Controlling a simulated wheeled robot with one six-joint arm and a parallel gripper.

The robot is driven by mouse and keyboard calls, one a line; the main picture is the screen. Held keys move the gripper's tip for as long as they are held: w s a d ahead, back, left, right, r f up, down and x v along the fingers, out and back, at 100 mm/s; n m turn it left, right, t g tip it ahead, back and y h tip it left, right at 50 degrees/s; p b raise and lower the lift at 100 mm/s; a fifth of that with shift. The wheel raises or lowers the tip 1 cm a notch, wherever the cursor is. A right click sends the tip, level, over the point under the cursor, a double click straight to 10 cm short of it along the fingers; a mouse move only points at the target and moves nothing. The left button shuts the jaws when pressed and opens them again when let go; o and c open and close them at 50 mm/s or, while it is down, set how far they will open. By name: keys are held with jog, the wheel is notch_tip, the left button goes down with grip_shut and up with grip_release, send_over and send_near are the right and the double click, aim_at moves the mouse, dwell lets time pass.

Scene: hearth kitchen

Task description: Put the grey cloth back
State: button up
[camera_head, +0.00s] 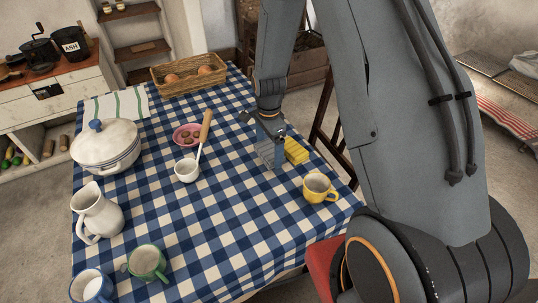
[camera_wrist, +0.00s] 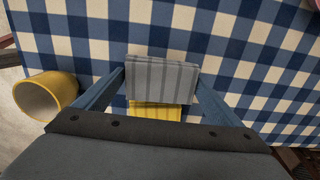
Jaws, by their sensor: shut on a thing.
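The grey striped cloth (camera_wrist: 162,80) is folded and sits between the two fingers of my gripper (camera_wrist: 160,77) in the wrist view. My gripper is shut on it. In the head view the grey cloth (camera_head: 267,154) is below my wrist, over the right part of the table; I cannot tell whether it touches the tabletop. A folded yellow cloth (camera_head: 296,150) lies right beside it. In the wrist view the yellow cloth (camera_wrist: 155,111) is partly hidden by the grey cloth and my wrist.
A yellow mug (camera_head: 319,188) stands near on the checked table (camera_head: 215,235). Farther left are a tureen (camera_head: 105,150), pitcher (camera_head: 97,213) and green-striped towel (camera_head: 115,104). The front-middle tabletop is clear.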

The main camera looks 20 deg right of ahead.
aim_at(269, 150)
jog(key=shift+f+p, duration=0.45)
jog(key=shift+f, duration=1.35)
jog(key=shift+f, duration=0.1)
jog(key=o, duration=0.8)
notch_tip(269, 150, up, 12)
jog(key=b, duration=0.3)
jog(key=shift+s+b, duration=0.1)
jog(key=shift+b, duration=0.25)
jog(key=s+r+n, duration=0.2)
jog(key=s+n, duration=0.3)
jog(key=s+r+n+t, duration=0.1)
jog(key=s+r+n, duration=0.2)
jog(key=s+n, duration=0.2)
jog(key=s+r+n, duration=0.3)
jog(key=s+n, duration=0.2)
jog(key=s, duration=0.2)
jog(key=shift+r+n+t, duration=0.15)
jog(key=shift+n+t, duration=0.15)
jog(key=shift+n, duration=0.1)
